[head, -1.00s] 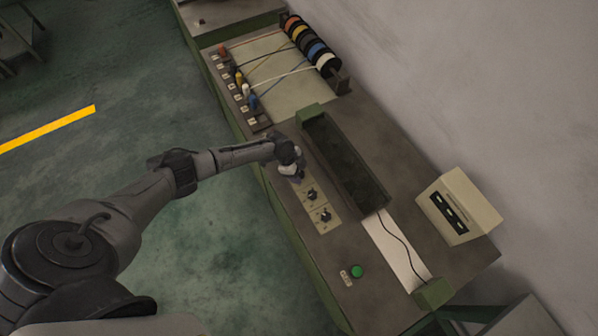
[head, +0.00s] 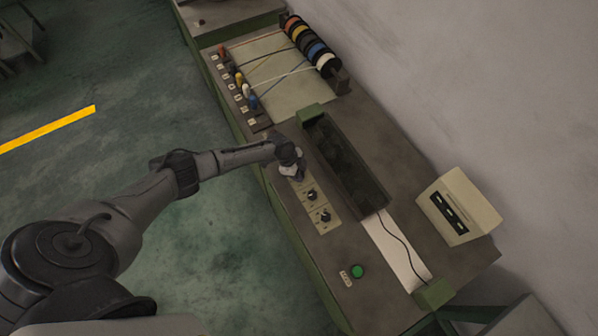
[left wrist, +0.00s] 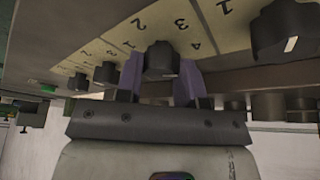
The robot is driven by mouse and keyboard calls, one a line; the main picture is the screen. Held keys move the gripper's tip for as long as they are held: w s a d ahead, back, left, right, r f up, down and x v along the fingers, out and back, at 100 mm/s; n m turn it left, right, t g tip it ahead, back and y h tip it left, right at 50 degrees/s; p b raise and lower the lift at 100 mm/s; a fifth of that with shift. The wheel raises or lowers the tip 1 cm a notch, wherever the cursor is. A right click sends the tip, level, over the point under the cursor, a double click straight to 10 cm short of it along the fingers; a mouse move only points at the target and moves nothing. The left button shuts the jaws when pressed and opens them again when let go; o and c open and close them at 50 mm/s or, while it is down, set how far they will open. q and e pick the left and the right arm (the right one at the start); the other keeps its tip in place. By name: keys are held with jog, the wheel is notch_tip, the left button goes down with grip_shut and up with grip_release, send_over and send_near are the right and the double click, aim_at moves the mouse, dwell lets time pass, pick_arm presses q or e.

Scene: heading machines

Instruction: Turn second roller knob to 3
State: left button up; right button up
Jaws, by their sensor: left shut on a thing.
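My left gripper (head: 299,178) is over the row of dark knobs on the beige dial strip (head: 322,203). In the left wrist view its purple fingers (left wrist: 161,80) are shut on the second roller knob (left wrist: 160,58), one on each side. The numbers 2, 3 and 4 show on the plate around this knob; I cannot tell which one it points to. A larger-looking knob (left wrist: 284,32) sits to its right, and two knobs (left wrist: 106,74) sit to its left. In the head view two free knobs (head: 312,195) show below the gripper. My right gripper is not in view.
A dark trough (head: 345,165) runs close beside the dial strip. A green button (head: 357,271) lies nearer the bench's lower end. A beige box (head: 458,207) stands at the right, and coloured spools (head: 309,43) are at the top.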

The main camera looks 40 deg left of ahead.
pick_arm(q)
jog(key=n+p, duration=0.2)
jog(key=shift+s+r+n+t+y, duration=0.1)
jog(key=shift+r+n+t+y, duration=0.05)
jog(key=shift+n+t+y, duration=0.2)
jog(key=n+t+y+p, duration=0.1)
jog(key=n+p, duration=0.2)
jog(key=n, duration=0.1)
jog(key=shift+d, duration=0.1)
jog(key=n+y+p, duration=0.1)
jog(key=n+p, duration=0.2)
jog(key=n, duration=0.1)
jog(key=shift+t+y, duration=0.35)
jog(key=shift+n+p, duration=0.35)
jog(key=shift+n, duration=0.1)
jog(key=o, duration=0.9)
